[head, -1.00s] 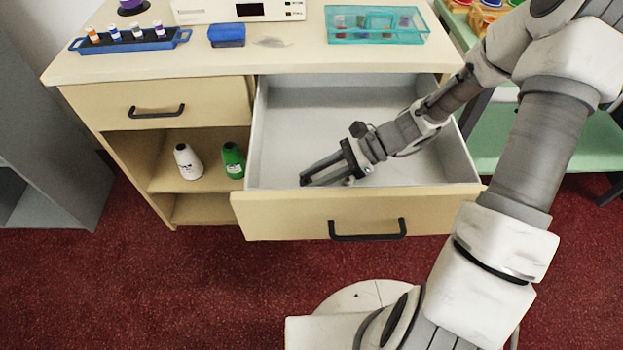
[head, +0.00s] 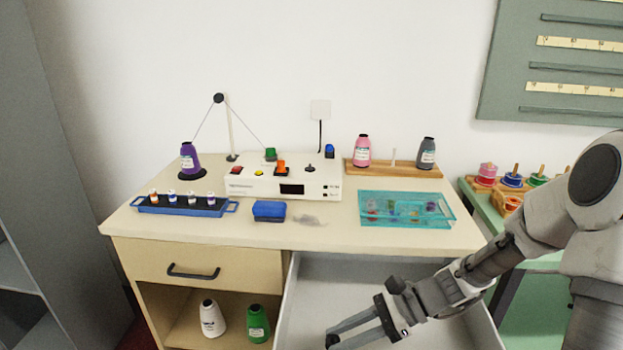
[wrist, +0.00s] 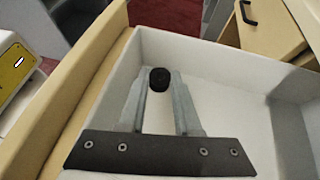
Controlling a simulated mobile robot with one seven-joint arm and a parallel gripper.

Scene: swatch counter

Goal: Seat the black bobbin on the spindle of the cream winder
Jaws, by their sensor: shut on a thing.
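My gripper (head: 333,336) is low in the open drawer at the bottom of the head view. In the wrist view its fingers (wrist: 159,88) are shut on the black bobbin (wrist: 159,79), a small dark round piece at the tips. The head view does not show the bobbin clearly. The cream winder (head: 238,186) stands on the counter, well up and left of my gripper. It has a dark display, a yellow and a red button, an orange piece (head: 281,168) on a dark base, and a black knob-like post (head: 309,169). I cannot tell which part is the spindle.
The drawer (head: 290,310) surrounds my gripper with its walls. On the counter are a blue rack (head: 228,208), a blue box (head: 269,211), a teal tray (head: 375,219), a purple cone (head: 189,157) and a wooden stand (head: 400,171) with cones.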

